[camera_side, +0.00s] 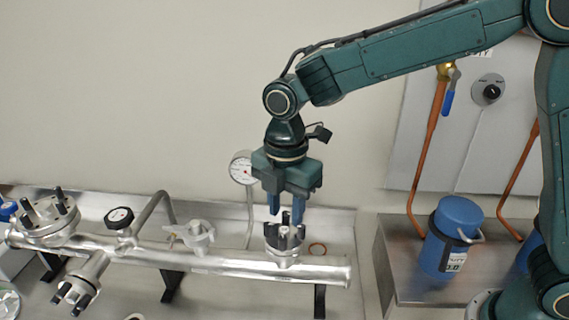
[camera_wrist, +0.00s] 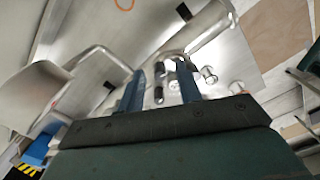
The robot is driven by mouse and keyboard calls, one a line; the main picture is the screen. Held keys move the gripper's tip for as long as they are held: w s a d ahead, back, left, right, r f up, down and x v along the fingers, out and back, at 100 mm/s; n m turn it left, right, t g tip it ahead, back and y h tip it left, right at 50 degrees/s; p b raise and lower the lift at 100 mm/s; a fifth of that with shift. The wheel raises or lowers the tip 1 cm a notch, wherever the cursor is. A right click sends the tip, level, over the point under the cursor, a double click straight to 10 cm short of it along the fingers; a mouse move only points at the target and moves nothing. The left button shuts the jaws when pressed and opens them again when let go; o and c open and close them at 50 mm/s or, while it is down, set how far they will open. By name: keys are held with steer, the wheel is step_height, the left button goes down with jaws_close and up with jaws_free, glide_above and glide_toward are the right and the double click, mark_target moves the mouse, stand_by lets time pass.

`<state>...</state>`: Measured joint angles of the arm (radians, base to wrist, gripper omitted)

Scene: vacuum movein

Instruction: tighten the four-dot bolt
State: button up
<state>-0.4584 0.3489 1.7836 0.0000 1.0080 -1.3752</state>
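My gripper (camera_side: 286,212) points straight down over the small right-hand flange (camera_side: 284,256) on the silver pipe. Several dark upright bolts (camera_side: 284,236) stand on this flange. The fingertips are at or just above the bolt tops; contact cannot be told. In the wrist view my gripper (camera_wrist: 160,82) has its two blue fingers apart, with dark bolts (camera_wrist: 158,83) showing between them and nothing visibly clamped. Dot marks are too small to read, so I cannot tell which bolt is the four-dot one.
A larger flange (camera_side: 45,220) with dark bolts is at the far left, and another bolted flange (camera_side: 78,288) angles down at lower left. A pressure gauge (camera_side: 241,168) stands close behind my gripper. A valve (camera_side: 194,236) sits left of it, a blue canister (camera_side: 449,238) to the right.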

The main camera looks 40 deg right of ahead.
mark_target(286, 213)
step_height(286, 213, up, 14)
stand_by(1.0)
steer(key=shift+f, duration=0.2)
step_height(286, 213, down, 14)
steer(key=shift+r, duration=0.15)
stand_by(0.8)
steer(key=shift+c, duration=0.2)
jaws_close()
